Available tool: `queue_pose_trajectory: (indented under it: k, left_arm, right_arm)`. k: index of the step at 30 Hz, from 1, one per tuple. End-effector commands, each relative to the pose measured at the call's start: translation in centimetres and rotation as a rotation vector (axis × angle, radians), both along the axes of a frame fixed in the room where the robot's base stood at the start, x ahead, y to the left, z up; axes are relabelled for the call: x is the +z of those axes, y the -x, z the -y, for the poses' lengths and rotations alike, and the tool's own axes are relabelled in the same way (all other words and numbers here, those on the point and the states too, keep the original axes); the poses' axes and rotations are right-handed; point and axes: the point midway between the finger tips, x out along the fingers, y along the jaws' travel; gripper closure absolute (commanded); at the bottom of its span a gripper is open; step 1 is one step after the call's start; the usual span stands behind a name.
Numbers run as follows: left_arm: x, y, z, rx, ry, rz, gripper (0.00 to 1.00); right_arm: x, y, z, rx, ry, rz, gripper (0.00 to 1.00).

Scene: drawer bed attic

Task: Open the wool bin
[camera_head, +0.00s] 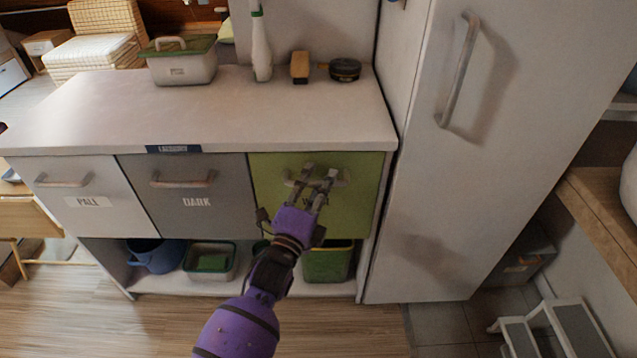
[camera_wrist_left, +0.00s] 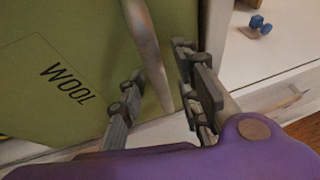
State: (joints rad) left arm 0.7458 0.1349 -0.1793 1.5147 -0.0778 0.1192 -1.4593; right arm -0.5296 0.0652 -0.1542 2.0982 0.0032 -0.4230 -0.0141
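The wool bin (camera_head: 265,210) is the green front at the right end of the laundry cabinet, flush with its neighbours and shut. Its bar handle (camera_head: 345,179) is partly hidden by my left gripper (camera_head: 320,172). In the left wrist view the green wool bin front (camera_wrist_left: 60,100) carries the word WOOL. There the handle (camera_wrist_left: 148,45) runs between the two spread fingers of my left gripper (camera_wrist_left: 160,95). The fingers are open, one on each side of the bar, and I see no clear grip on it. My right gripper is not in view.
The white bin (camera_head: 85,200) labelled PALL and the grey DARK bin (camera_head: 190,200) are to the left. A tall white door (camera_head: 490,180) stands close on the right. Tubs, including a blue one (camera_head: 155,255), sit on the shelf below. Wooden floor (camera_head: 200,325) lies in front.

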Motion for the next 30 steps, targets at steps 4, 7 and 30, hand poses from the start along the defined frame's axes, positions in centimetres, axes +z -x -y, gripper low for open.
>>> queue_pose_trajectory:
  k: [4, 7, 30]
  left_arm:
    - [0.0, 0.0, 0.0, 0.000, 0.000, 0.000, 0.69]
    - [0.0, 0.0, 0.0, 0.000, 0.000, 0.000, 0.80]
    - [0.1, 1.3, -0.1, 0.001, -0.004, 0.001, 1.00]
  right_arm:
    - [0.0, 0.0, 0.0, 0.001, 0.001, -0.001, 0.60]
    - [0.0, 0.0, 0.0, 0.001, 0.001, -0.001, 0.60]
    - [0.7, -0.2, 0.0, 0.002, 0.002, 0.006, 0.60]
